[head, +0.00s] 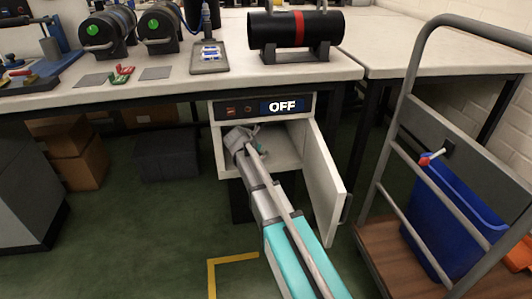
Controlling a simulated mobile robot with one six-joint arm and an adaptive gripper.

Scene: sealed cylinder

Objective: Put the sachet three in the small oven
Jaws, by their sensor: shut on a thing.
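The small oven (289,130) is a pale box under the bench, with an "OFF" display (282,106) on its front panel. Its door (324,185) hangs wide open to the right. My gripper (241,137) is at the left part of the oven's opening, with my arm reaching up to it from the lower right. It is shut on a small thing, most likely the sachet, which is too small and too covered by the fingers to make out. No sachet label can be read. Part of the oven's inside is hidden behind my gripper and arm.
A trolley (408,150) with a blue bin (455,220) stands right of the open door. The bench top (190,85) above the oven carries a black cylinder with a red band (298,27). Boxes (80,160) sit under the bench at left. Green floor is clear at lower left.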

